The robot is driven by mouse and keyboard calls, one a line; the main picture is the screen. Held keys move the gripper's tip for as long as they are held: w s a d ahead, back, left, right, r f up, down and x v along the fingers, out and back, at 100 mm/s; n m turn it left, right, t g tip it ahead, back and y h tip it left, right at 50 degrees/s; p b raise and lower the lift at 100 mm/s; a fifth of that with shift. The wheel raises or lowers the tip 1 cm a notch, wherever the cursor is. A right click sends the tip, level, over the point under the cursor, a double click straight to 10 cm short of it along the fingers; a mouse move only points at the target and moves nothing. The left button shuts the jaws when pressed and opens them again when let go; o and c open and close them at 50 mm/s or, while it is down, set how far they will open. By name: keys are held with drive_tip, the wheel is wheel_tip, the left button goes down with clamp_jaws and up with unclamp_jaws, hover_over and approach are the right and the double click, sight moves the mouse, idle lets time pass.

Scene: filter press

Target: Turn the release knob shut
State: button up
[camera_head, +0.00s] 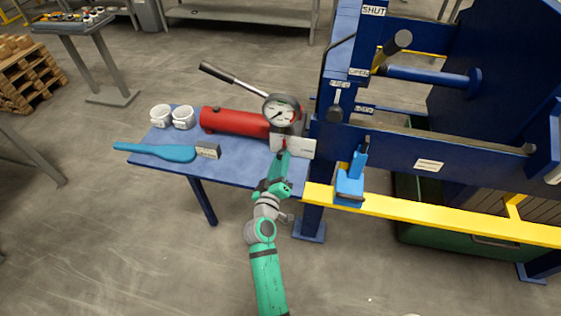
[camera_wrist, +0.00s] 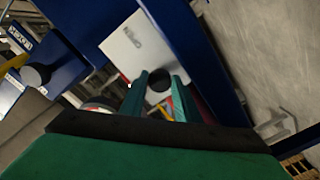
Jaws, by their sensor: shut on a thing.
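The release knob (camera_wrist: 157,84) shows in the wrist view as a dark round end between my two green fingers, in front of a white plate (camera_wrist: 132,45) with lettering I cannot read. My gripper (camera_wrist: 160,88) is shut on this knob. In the head view my gripper (camera_head: 283,158) reaches the front of the red hand pump (camera_head: 236,122), at the white plate (camera_head: 302,147) below the round gauge (camera_head: 281,111). My fingers mostly hide the knob there. Its turn position cannot be read.
The blue press frame (camera_head: 345,100), with levers and labels, stands close on the right. A yellow rail (camera_head: 440,217) runs along its front.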

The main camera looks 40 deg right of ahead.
drive_tip(key=o, duration=1)
drive_tip(key=shift+o, duration=0.2)
drive_tip(key=v, duration=1)
drive_tip(key=shift+s+a, duration=0.25)
drive_tip(key=shift+s, duration=0.1)
drive_tip(key=shift+w, duration=0.15)
